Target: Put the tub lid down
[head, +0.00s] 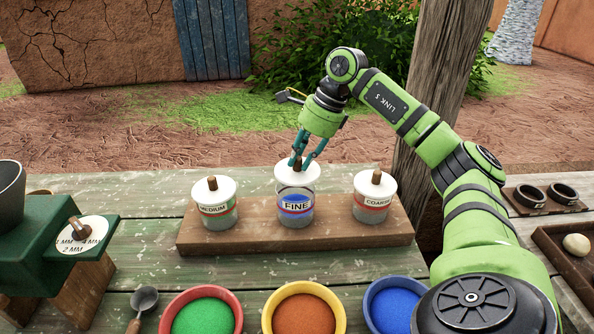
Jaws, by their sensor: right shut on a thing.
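The tub marked FINE (296,213) stands upright in the middle of a wooden board, with blue material showing inside. Its round white lid (285,181) is level over the tub's mouth and sits higher than the lids on the neighbouring tubs. It looks slightly raised, but whether its edge touches the rim is hard to tell. My right gripper (300,161) points down and is shut on the brown knob of this lid. My left gripper is not in view.
Lidded tubs marked MEDIUM (216,213) and COARSE (371,208) stand on the same board (255,239), either side. Bowls of green (202,316), brown (303,316) and blue (398,306) material stand in front. A scoop (142,302) and green machine (38,240) are at left.

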